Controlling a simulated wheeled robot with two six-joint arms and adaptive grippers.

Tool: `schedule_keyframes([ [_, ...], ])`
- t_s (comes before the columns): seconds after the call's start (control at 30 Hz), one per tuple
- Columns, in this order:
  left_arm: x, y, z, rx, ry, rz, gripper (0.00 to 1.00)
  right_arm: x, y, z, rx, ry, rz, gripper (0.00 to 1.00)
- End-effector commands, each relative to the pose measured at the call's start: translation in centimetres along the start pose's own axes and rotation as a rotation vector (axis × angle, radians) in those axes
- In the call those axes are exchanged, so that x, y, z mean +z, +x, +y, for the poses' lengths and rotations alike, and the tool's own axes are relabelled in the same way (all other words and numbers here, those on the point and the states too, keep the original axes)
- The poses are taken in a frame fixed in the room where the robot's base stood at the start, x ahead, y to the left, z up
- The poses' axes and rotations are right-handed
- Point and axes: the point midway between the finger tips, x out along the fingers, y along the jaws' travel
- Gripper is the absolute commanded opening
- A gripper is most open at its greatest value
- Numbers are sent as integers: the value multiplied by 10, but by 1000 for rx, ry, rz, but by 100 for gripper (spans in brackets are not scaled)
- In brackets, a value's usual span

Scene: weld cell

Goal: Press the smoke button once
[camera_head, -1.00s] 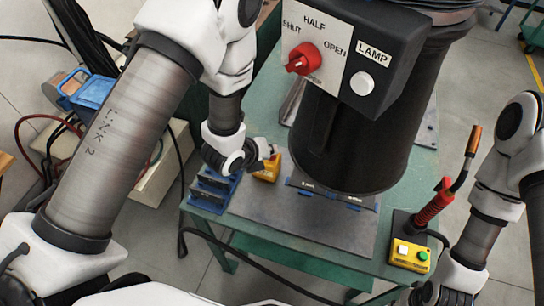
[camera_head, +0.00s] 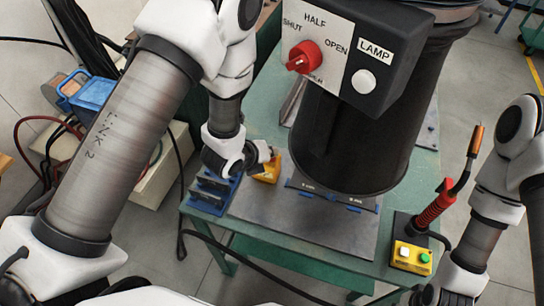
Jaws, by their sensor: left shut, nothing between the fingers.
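No button with a readable smoke label shows. My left gripper (camera_head: 266,152) is shut and empty, pointing right, just over a small yellow-orange box (camera_head: 265,174) on the table. The gripper hides part of this box's top, and I cannot tell if they touch. A yellow button box (camera_head: 411,257) at the table's right front has a white button (camera_head: 404,251) and a green button (camera_head: 424,257). My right gripper (camera_head: 428,294) is low at the right, partly cut off by the bottom edge; its fingers are not clear.
A black panel has a red knob (camera_head: 304,57) marked SHUT, HALF, OPEN and a white LAMP button (camera_head: 363,81). A large black duct (camera_head: 350,145) stands over the table. A blue rack (camera_head: 211,187) is beside the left gripper. A red-handled torch (camera_head: 436,205) stands at right.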

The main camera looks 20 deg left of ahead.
Motion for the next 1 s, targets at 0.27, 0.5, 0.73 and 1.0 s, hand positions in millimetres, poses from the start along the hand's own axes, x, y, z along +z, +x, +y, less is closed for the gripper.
schedule_keyframes([
  [0.27, -1, 1, 1, 0, 0, 1, 0, 0, 2, 0, 0, 0, 0, 27],
  [0.5, -1, 1, 1, 0, 0, 1, 0, 0, 2, 0, 0, 0, 0, 27],
  [0.73, 6, -8, -6, 1, 1, 1, 0, 0, -6, 0, 0, 0, 0, 27],
  [1.0, 7, -11, -8, 1, 0, 1, 0, 0, -6, 0, 0, 0, 0, 27],
])
